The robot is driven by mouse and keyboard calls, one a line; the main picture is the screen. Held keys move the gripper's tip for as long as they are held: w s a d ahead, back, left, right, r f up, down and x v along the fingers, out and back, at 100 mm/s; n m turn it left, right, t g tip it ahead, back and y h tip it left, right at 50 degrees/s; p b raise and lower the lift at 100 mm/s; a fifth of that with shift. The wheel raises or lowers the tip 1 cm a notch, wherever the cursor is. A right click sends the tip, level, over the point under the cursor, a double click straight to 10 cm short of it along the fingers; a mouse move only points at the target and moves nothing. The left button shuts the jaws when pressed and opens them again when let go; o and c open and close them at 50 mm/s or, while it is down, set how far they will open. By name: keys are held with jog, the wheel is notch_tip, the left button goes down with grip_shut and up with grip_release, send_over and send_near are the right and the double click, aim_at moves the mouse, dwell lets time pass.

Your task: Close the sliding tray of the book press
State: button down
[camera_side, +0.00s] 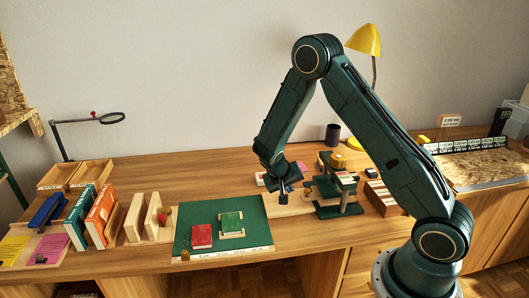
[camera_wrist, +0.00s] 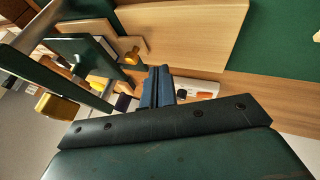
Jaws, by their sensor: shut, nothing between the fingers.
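The book press (camera_side: 338,190) is green with a yellow knob on top and stands right of the green mat in the side view. Its pale wooden sliding tray (camera_side: 290,208) extends out to the left of the press, towards the mat. In the wrist view the tray (camera_wrist: 195,32) fills the upper middle, with the green press (camera_wrist: 85,50) at left. My gripper (camera_side: 284,194) is shut and empty, by the tray and left of the press. In the wrist view my fingertips (camera_wrist: 158,72) are close to the tray's lower edge; I cannot tell whether they touch.
Wooden blocks (camera_side: 382,198) stand right of the press. A dark cup (camera_side: 333,133) stands behind it. Upright books (camera_side: 102,216) and trays are at far left.

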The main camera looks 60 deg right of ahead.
jog(key=v, duration=0.7)
jog(key=shift+a+r, duration=0.2)
jog(key=shift+r, duration=0.05)
jog(key=shift+r, duration=0.1)
jog(key=s+a+r+n+t+y, duration=0.2)
jog(key=s+a+r, duration=0.2)
jog(key=r, duration=0.4)
jog(key=s+a+r+n+t+y, duration=0.1)
jog(key=s+a+r+y, duration=0.1)
jog(key=s+a+r, duration=0.45)
jog(key=s+a+r+n+t+y, duration=0.1)
jog(key=s+r+n, duration=0.1)
jog(key=s, duration=0.4)
jog(key=s+a+r+n+t+y, duration=0.1)
jog(key=s+a+r+n, duration=0.1)
jog(key=s+r, duration=0.3)
jog(key=shift+s+a+r+n+y, duration=0.2)
jog(key=shift+s+a+n+y, duration=0.2)
jog(key=shift+s+n, duration=0.2)
